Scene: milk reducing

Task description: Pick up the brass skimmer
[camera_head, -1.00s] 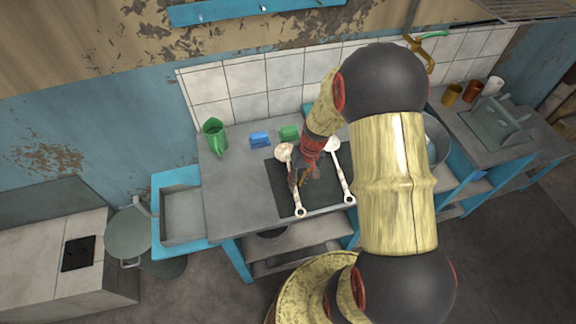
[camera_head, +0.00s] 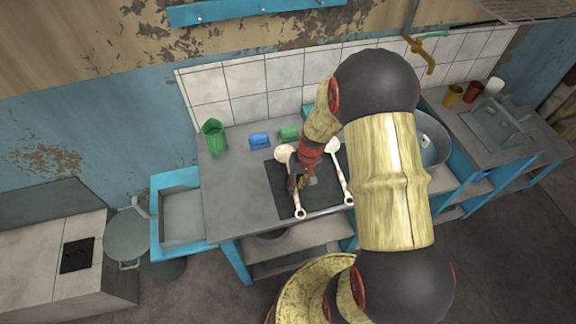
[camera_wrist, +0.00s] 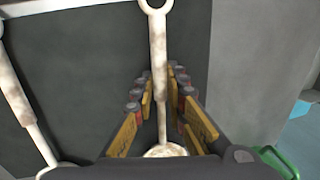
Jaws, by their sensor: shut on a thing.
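The skimmer (camera_head: 283,153), with a tan-brown round head and a pale, worn handle, lies on the dark mat (camera_head: 318,198). Its ring end points to the front edge. My gripper (camera_head: 299,181) is low over its handle. In the wrist view the skimmer's handle (camera_wrist: 158,50) runs between the yellow-padded fingers of my gripper (camera_wrist: 164,88), which are shut on it. Its head shows only partly at the bottom, behind the gripper. It appears to rest at mat level; I cannot tell of any lift.
A second, paler utensil (camera_head: 343,177) lies on the mat to the right; it also shows at left in the wrist view (camera_wrist: 22,100). The counter's left part is clear.

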